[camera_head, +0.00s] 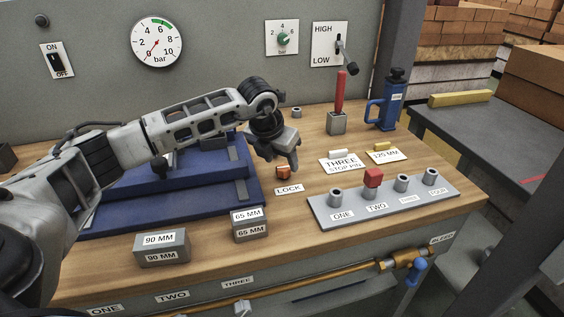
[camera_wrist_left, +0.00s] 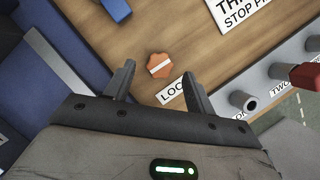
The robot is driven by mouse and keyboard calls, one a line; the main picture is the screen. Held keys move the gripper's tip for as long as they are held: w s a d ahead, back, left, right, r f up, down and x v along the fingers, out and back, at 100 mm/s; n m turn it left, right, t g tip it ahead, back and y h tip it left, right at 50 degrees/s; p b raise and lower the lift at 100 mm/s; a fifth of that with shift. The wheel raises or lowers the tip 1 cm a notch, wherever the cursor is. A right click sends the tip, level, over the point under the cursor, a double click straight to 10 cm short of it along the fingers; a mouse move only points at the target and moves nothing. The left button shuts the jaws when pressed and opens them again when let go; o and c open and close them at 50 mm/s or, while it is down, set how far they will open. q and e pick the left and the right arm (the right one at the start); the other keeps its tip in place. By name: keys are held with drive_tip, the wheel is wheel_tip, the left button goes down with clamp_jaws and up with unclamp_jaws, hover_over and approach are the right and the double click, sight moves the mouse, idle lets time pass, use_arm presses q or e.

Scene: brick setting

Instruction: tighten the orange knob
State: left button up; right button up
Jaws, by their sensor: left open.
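The orange knob (camera_head: 283,171) sits on the wooden bench top behind the LOCK label (camera_head: 289,189), at the right side of the blue fixture. In the left wrist view the orange knob (camera_wrist_left: 159,66) shows from above as a lobed disc with a pale bar across it. My left gripper (camera_head: 284,165) is over the knob. In the wrist view my left gripper (camera_wrist_left: 158,82) is open, with its two fingers apart and the knob just beyond the tips, roughly centred between them. Nothing is between the fingers. My right gripper is not in view.
The blue fixture (camera_head: 108,215) stands left of the knob. Grey blocks marked 90 MM (camera_head: 161,248) and 65 MM (camera_head: 250,226) stand in front. A grey plate (camera_head: 325,219) with several posts, one red-capped, lies to the right. A red-handled tool (camera_head: 339,95) stands behind.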

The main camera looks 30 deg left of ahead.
sight(283, 171)
use_arm(q)
drive_tip(key=shift+x, duration=1.3)
drive_tip(key=c, duration=1)
